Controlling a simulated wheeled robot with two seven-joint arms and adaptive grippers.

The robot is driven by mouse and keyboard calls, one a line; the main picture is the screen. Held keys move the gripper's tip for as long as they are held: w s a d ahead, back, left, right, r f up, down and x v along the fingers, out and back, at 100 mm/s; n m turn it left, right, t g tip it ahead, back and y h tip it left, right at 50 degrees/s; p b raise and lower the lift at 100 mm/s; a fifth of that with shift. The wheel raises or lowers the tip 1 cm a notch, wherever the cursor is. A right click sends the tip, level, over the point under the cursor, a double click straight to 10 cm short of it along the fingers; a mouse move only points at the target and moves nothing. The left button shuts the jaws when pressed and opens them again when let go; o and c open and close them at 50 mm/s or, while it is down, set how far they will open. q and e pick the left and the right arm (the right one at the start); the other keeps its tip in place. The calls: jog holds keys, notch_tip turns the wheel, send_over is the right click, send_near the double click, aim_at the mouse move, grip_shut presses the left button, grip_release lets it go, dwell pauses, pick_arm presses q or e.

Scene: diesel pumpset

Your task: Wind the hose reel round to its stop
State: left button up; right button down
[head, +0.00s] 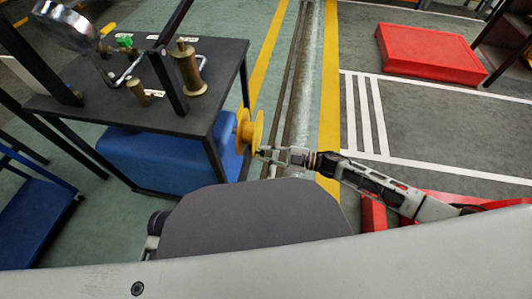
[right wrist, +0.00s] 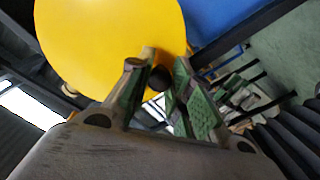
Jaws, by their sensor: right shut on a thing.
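The yellow hose reel (head: 243,132) is mounted at the right side of a black-topped stand, near its front corner. My right gripper (head: 261,153) reaches in from the right and is at the reel's lower right side. In the right wrist view the reel (right wrist: 105,40) is a large yellow disc filling the upper left. A small crank handle (right wrist: 150,54) with a tan side and dark end sits between the fingertips of my right gripper (right wrist: 157,72), which is shut on it. The gripper hides part of the handle. My left gripper is not seen.
The stand's black top (head: 110,105) carries a gauge (head: 66,25) and brass fittings (head: 188,70). A blue tank (head: 150,160) sits beneath. A pipe (head: 303,75) runs along the floor right of the reel. A red box (head: 430,52) lies at the upper right.

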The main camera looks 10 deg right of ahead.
jog(key=c, duration=1.3)
grip_release()
jog(key=shift+o, duration=0.2)
jog(key=shift+d, duration=0.15)
jog(key=v, duration=1.1)
jog(key=shift+s+d, duration=0.2)
jog(key=shift+d, duration=0.15)
